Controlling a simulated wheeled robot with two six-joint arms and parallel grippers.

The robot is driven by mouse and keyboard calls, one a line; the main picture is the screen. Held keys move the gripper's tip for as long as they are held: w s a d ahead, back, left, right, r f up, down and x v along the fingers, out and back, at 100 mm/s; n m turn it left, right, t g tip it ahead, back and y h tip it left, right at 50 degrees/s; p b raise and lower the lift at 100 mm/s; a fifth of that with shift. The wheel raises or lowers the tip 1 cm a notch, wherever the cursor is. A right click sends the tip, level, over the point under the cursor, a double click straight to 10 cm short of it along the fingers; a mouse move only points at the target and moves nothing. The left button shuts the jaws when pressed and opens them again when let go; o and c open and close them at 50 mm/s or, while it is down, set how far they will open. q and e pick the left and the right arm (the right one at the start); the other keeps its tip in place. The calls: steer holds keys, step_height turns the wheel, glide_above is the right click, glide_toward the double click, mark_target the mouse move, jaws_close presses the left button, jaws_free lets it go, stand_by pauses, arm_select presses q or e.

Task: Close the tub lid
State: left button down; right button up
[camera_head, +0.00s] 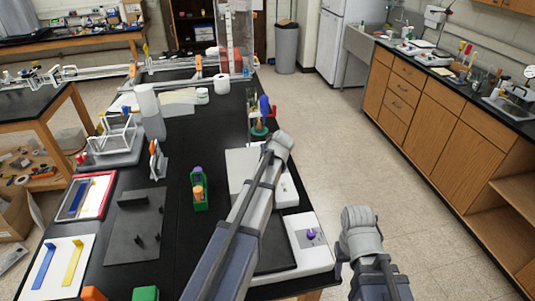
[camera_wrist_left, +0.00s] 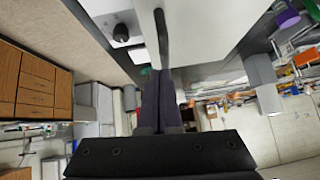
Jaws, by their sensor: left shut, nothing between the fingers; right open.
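A white benchtop unit with a purple knob (camera_head: 310,235), which I take to be the tub, stands at the right edge of the black bench. My left arm crosses in front of it and hides much of it. In the left wrist view a broad white panel (camera_wrist_left: 215,30), possibly the lid, lies beyond a dark bar (camera_wrist_left: 161,40). My left gripper (camera_wrist_left: 160,75) is shut and empty, its tips close to that bar; I cannot tell whether they touch. My right gripper (camera_head: 342,268) is open, only partly visible, off the bench's right side.
On the bench stand a green holder (camera_head: 200,205), a dark plate with posts (camera_head: 135,225), a red-rimmed tray (camera_head: 103,183) and a white bottle (camera_head: 150,110). Wooden cabinets (camera_head: 440,125) line the right wall. The aisle floor (camera_head: 325,150) between is clear.

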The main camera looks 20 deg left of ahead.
arm_select(q)
steer(key=w+r+p+v, duration=0.1)
steer(key=p+v, duration=0.8)
steer(key=v, duration=0.3)
steer(key=shift+w+d, duration=0.25)
steer(key=shift+w, duration=0.1)
